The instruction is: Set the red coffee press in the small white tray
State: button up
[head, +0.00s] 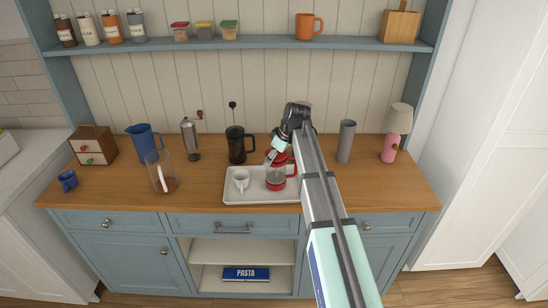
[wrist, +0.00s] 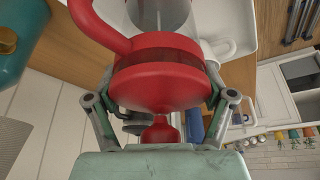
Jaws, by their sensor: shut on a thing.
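The red coffee press (head: 275,181) has a clear glass body with a red base and a red top. My gripper (head: 280,148) is above it and shut on its red top. In the wrist view the red lid and knob (wrist: 160,75) sit between the fingers (wrist: 163,104), with the red handle at upper left. The small white tray (head: 258,199) lies on the wooden counter, and the press is over its right part. I cannot tell whether the press base touches the tray. A white mug (head: 241,178) stands in the tray's left part.
A black coffee press (head: 236,148) stands behind the tray. A steel grinder (head: 190,138), blue pitcher (head: 144,142) and glass pitcher (head: 161,176) stand to the left. A grey cylinder (head: 346,142) and pink lamp (head: 389,148) stand to the right. A shelf (head: 260,44) runs above.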

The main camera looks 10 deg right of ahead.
jog(key=shift+f, duration=0.15)
jog(key=o, duration=1.7)
jog(key=b+v, duration=0.3)
jog(key=v, duration=0.9)
jog(key=shift+r, duration=0.2)
